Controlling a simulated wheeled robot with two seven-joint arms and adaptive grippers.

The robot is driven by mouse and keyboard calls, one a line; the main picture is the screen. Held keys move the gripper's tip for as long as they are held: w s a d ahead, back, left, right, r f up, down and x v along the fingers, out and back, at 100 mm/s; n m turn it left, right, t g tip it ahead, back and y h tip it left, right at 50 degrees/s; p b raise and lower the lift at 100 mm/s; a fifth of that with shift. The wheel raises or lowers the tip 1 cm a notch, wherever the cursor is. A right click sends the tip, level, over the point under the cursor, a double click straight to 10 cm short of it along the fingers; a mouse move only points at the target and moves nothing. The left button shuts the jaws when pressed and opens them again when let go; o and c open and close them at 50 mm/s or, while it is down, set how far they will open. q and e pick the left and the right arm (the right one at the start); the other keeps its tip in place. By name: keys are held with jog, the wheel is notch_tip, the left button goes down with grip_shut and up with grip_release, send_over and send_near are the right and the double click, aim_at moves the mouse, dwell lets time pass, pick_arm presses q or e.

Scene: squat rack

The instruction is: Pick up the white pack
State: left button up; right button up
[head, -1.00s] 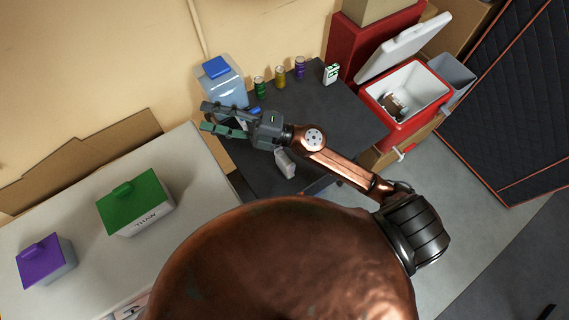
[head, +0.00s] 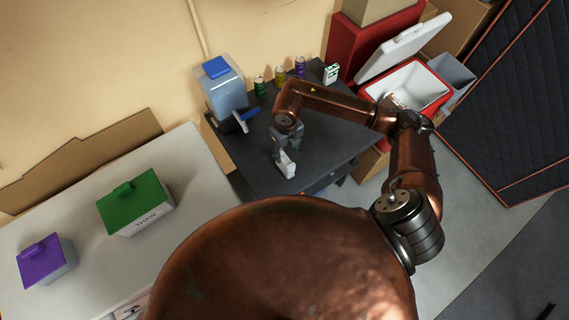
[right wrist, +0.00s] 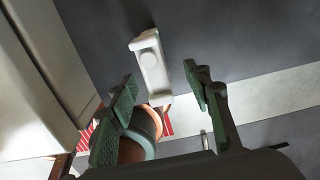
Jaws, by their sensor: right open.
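The small white pack (head: 287,168) is on the dark table, near its front edge. In the right wrist view it shows as a pale block (right wrist: 151,68) with a round raised spot, ahead of the fingertips. My right gripper (head: 284,156) points down just over the pack, its fingers partly covering the pack's upper end. In the right wrist view the green-padded fingers (right wrist: 160,80) stand apart with the pack in line with the gap. Contact cannot be told. My left gripper is not in view.
A blue-lidded container (head: 222,96) stands at the table's back left. Several cans (head: 280,75) and a white-and-green carton (head: 331,73) line the back. A red cooler (head: 405,92) is open at right. Green (head: 134,205) and purple (head: 45,261) boxes stand on the left white surface.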

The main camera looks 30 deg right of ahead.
aim_at(285, 158)
jog(key=f, duration=0.3)
jog(key=a+f, duration=0.1)
jog(key=f, duration=0.1)
jog(key=shift+s+f, duration=0.15)
jog(key=shift+f, duration=0.05)
jog(key=shift+d+f, duration=0.1)
jog(key=shift+f, duration=0.35)
jog(key=shift+c, duration=0.7)
grip_shut()
